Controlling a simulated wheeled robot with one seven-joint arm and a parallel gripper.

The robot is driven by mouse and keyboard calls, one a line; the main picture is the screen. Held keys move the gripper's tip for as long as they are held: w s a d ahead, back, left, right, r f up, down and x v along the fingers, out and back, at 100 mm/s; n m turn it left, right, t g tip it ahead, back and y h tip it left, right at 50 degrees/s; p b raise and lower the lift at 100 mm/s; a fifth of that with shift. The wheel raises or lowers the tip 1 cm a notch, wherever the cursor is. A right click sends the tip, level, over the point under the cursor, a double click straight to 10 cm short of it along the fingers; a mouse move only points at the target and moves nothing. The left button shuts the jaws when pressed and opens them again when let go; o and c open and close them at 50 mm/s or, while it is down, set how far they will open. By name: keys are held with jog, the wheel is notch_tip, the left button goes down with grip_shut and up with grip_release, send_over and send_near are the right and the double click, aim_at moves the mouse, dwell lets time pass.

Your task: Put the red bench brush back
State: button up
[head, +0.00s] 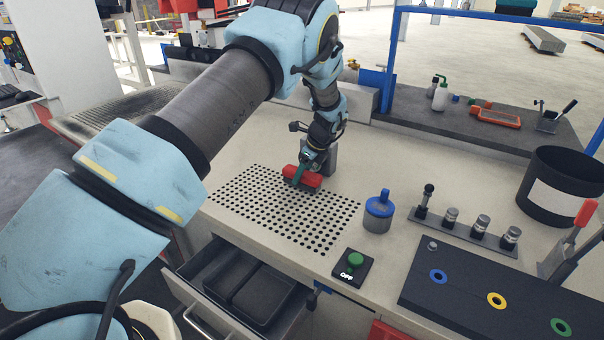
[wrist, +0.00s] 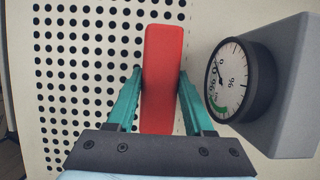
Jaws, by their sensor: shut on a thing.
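The red bench brush (head: 303,175) is at the back edge of the perforated part of the bench top. In the wrist view the red brush (wrist: 163,75) lies between the two green fingers of my gripper (wrist: 161,92), which are shut on its sides. In the head view my gripper (head: 300,174) reaches down from above onto the brush. Whether the brush touches the bench or hangs just above it I cannot tell. Its bristles are hidden.
A grey gauge block (wrist: 292,85) stands close to the right of my gripper. An open drawer (head: 235,285) juts out in front. A blue-lidded jar (head: 378,212), a green button box (head: 353,266) and a post rack (head: 465,229) stand to the right. The perforated area (head: 285,210) is clear.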

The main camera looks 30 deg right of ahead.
jog(key=shift+f, duration=0.35)
jog(key=shift+f, duration=0.2)
jog(key=o, duration=1.3)
jog(key=shift+r, duration=0.1)
jog(key=b+v, duration=0.3)
jog(key=v, duration=0.9)
jog(key=shift+r, duration=0.1)
